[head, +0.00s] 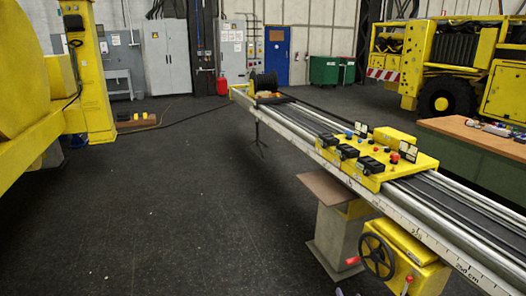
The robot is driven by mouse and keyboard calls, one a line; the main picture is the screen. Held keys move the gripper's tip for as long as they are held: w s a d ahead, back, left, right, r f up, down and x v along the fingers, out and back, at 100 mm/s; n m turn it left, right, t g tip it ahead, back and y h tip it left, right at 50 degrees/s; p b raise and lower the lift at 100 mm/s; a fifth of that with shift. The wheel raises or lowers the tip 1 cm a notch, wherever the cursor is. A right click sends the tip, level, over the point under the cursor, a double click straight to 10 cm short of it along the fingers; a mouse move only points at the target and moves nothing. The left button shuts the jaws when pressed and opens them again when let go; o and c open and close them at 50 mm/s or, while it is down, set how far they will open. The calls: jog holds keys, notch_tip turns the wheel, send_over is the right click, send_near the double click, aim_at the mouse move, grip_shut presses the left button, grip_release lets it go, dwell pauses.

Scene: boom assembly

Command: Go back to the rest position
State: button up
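My gripper and arm do not show in the head view. A long boom (296,124) with metal rails and a printed scale runs from the lower right to the back middle. A yellow carriage plate (378,170) with black blocks and red and blue knobs sits on it. A dark spool (264,83) stands near its far end. A small pale thing at the bottom edge below the boom is cut off, and I cannot tell what it is.
A grey pedestal (338,238) and a black handwheel (377,256) are under the boom. A large yellow machine (95,80) stands left. A wooden-topped bench (478,138) and a yellow vehicle (450,60) are right. The dark floor (170,210) at left centre is clear.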

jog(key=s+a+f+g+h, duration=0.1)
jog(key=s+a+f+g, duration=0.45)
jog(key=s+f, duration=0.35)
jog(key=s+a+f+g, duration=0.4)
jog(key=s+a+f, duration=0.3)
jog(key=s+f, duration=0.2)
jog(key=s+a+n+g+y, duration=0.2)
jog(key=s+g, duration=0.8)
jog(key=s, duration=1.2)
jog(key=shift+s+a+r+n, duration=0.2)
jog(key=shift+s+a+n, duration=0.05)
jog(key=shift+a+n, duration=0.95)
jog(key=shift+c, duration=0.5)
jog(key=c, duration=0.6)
